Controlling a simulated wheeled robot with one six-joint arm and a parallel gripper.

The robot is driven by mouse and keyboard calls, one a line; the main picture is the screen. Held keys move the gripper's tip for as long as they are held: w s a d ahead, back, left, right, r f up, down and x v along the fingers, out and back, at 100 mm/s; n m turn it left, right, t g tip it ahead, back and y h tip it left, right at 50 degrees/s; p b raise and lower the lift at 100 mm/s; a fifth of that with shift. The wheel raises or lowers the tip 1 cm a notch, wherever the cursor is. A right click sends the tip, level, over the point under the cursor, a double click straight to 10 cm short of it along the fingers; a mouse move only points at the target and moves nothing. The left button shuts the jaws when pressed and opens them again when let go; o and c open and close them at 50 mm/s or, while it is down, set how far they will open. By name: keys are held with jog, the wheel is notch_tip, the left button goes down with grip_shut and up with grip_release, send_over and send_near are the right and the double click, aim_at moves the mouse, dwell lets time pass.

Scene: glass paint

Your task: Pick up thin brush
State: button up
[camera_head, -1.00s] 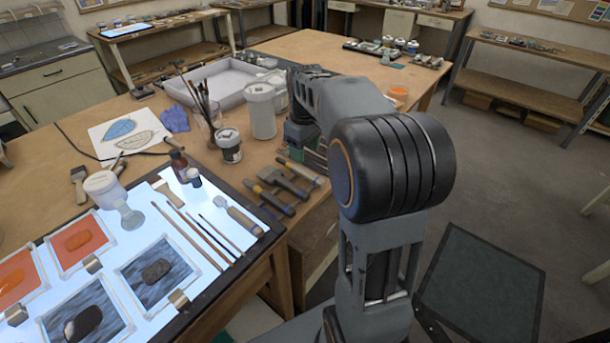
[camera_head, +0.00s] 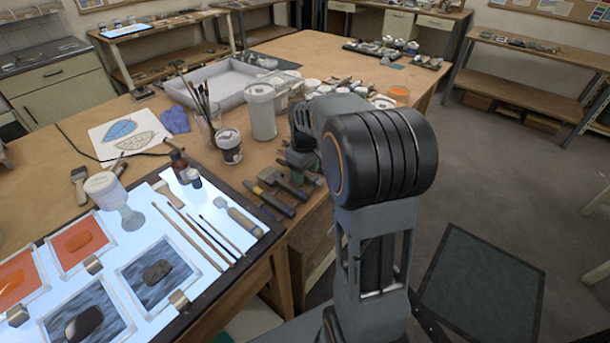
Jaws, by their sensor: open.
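Several slender brushes lie side by side on the lit panel (camera_head: 140,232) at the left front. The thinnest-looking one, a dark thin brush (camera_head: 221,236), lies at the right of this group, flat and slanting. Two longer brown-handled brushes (camera_head: 196,237) lie just to its left. My gripper (camera_head: 303,170) is partly hidden by my own arm. It is open and sits over the table's right edge, beyond and to the right of the thin brush, well apart from it.
A wide flat brush (camera_head: 243,217) lies just right of the thin brush. Dark-handled tools (camera_head: 270,200) lie between the panel and my gripper. A white jar (camera_head: 262,111), a paint pot (camera_head: 229,146) and a glass of brushes (camera_head: 206,128) stand behind.

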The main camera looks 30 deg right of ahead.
jog(key=shift+c, duration=0.4)
grip_shut()
jog(key=shift+r, duration=0.1)
jog(key=shift+r, duration=0.55)
jog(key=s+a+r+b, duration=0.1)
jog(key=s+a+r, duration=0.4)
jog(key=s+r, duration=0.6)
jog(key=shift+s+r+b, duration=0.35)
jog(key=shift+s+r, duration=0.05)
jog(key=shift+s, duration=0.65)
